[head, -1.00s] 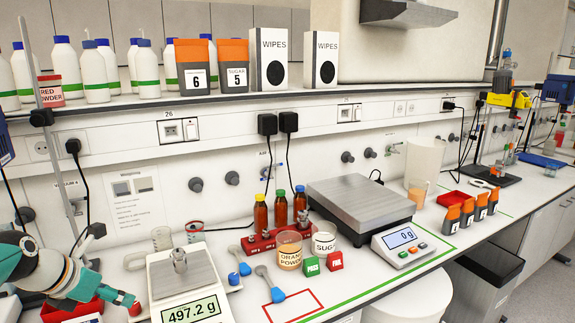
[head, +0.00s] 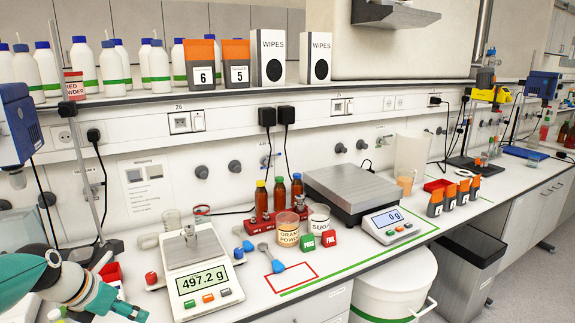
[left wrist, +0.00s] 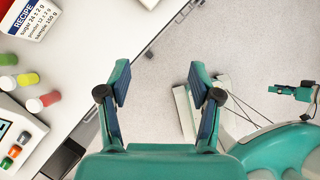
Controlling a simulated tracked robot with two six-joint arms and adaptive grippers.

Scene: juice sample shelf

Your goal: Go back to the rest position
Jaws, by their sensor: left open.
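My left gripper (head: 132,312) is at the bottom left of the head view, at the near side of the bench left of the balance. In the left wrist view its two fingers (left wrist: 158,82) are spread apart with nothing between them, and grey floor shows behind them. A teal and black arm part (left wrist: 298,92), likely mine, shows at the right of the left wrist view. I cannot tell whether it is my right gripper or how its jaws stand. No right gripper shows in the head view.
The balance (head: 200,272) reads 497.2 g with a metal weight (head: 189,236) on its pan. A red rack (head: 262,221) holds bottles behind the powder jar (head: 287,230). The bench edge (left wrist: 125,80) runs left of my fingers.

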